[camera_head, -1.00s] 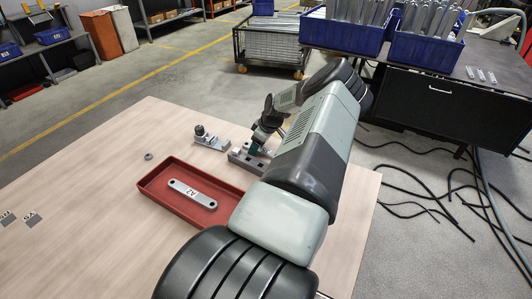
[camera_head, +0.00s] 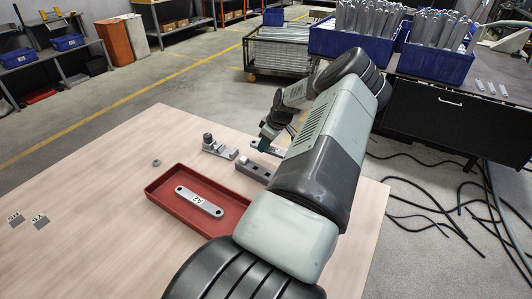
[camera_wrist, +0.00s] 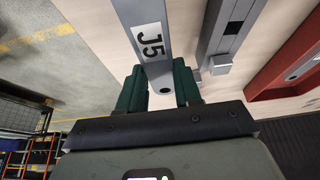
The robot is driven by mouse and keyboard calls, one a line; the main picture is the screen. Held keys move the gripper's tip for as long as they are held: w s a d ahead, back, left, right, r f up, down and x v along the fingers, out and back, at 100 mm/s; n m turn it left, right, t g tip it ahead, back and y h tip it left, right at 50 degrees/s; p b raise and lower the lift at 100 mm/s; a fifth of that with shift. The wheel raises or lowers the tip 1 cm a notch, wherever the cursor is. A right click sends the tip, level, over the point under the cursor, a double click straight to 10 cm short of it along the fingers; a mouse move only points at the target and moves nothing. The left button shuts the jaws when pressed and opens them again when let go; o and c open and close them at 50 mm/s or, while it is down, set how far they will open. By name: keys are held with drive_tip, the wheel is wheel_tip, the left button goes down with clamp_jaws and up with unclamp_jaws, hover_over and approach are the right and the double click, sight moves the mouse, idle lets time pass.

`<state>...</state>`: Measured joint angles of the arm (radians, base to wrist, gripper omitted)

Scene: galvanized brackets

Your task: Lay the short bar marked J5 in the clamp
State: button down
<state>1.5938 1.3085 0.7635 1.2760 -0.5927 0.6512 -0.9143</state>
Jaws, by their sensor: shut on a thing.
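The short bar marked J5 (camera_wrist: 150,38) is grey with a white label, and it lies between the two green fingers of my gripper (camera_wrist: 158,90) in the wrist view. My gripper (camera_head: 263,146) is shut on it. In the head view part of the bar (camera_head: 274,150) shows beside the fingers, above the table; my arm hides the rest. A metal fixture with a dark round knob, which looks like the clamp (camera_head: 218,149), stands on the table left of my gripper. The bar is apart from it.
A grey slotted block (camera_head: 252,170) stands just below my gripper in the picture. A red tray (camera_head: 162,203) holds a bar marked A2 (camera_head: 199,202). A small ring (camera_head: 156,163) and two marked tags (camera_head: 40,223) lie to the left, where the wooden table is mostly clear.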

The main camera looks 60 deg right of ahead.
wheel_tip(320, 180, up, 5)
drive_tip(key=shift+w+f, duration=0.15)
drive_tip(key=w+a+r, duration=1.5)
drive_tip(key=a+r, duration=0.1)
drive_tip(key=a, duration=0.1)
drive_tip(key=w+a+r+m, duration=0.15)
drive_tip(key=a+r, duration=0.25)
drive_tip(key=a, duration=0.5)
drive_tip(key=w+a+r, duration=0.2)
drive_tip(key=a+r, duration=0.1)
drive_tip(key=a, duration=0.6)
drive_tip(key=w+a+r+m, duration=0.1)
drive_tip(key=a+r, duration=0.3)
drive_tip(key=a, duration=0.6)
drive_tip(key=w+d+f+m+g+h, duration=0.15)
drive_tip(key=d+f+m, duration=0.35)
drive_tip(key=d, duration=0.6)
drive_tip(key=w+d+f+m+g+h, duration=0.15)
drive_tip(key=d+f+m, duration=0.25)
drive_tip(key=d+f, duration=0.55)
drive_tip(key=shift+s+d+f+m+g+h, duration=0.2)
drive_tip(key=shift+s+d+f+m, duration=1)
drive_tip(key=shift+d+f, duration=2.3)
drive_tip(key=shift+s+d+f+m+g+h, duration=0.25)
drive_tip(key=shift+s+d+f+m, duration=0.9)
drive_tip(key=shift+d+f, duration=2.35)
drive_tip(key=shift+s+d+f+m+g+h, duration=0.1)
drive_tip(key=shift+s+d+f+m+h, duration=0.4)
drive_tip(key=shift+s+d+f, duration=2.85)
